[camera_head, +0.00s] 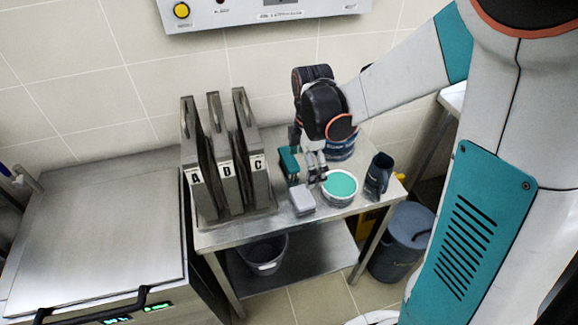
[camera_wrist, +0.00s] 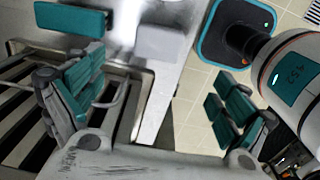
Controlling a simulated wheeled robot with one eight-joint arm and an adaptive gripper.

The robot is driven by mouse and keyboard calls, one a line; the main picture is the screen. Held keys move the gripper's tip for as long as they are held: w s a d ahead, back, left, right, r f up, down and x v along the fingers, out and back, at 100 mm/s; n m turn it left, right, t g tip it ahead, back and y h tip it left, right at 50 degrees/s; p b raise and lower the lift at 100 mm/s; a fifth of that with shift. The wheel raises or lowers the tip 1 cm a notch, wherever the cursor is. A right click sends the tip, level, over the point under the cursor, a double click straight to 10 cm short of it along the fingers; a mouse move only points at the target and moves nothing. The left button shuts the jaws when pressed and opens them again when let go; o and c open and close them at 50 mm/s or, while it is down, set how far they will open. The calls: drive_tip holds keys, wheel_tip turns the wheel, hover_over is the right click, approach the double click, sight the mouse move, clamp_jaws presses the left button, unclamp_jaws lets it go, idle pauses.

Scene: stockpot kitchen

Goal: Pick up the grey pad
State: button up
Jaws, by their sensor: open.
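The grey pad (camera_head: 302,200) is a small light block lying on the steel table near its front edge, right of the lettered panels. In the wrist view the grey pad (camera_wrist: 160,43) lies at top centre, ahead of the jaws and apart from both fingers. My gripper (camera_head: 312,168) hangs over the table, just behind the pad in the head view. In the wrist view my gripper (camera_wrist: 155,100) is wide open and empty, with teal-faced fingers at left and right.
Panels marked A, B and C (camera_head: 226,165) stand in a rack left of the pad. A tub with teal contents (camera_head: 340,186) and a dark jug (camera_head: 378,174) stand right. A teal pad (camera_wrist: 70,20) lies left of the grey one in the wrist view. A bucket (camera_head: 264,255) sits below.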

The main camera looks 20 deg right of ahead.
sight(302, 196)
wheel_tip(302, 196, down, 9)
drive_tip(key=b, duration=0.2)
drive_tip(key=shift+w+f+b, duration=0.1)
drive_tip(key=shift+f+b, duration=0.05)
drive_tip(key=shift+b, duration=0.15)
drive_tip(key=f, duration=0.1)
drive_tip(key=f+b, duration=0.1)
drive_tip(key=f, duration=0.1)
drive_tip(key=f+b, duration=0.1)
drive_tip(key=f, duration=0.1)
drive_tip(key=shift+w+a, duration=0.1)
drive_tip(key=shift+a, duration=0.15)
drive_tip(key=c, duration=1)
drive_tip(key=shift+o, duration=0.2)
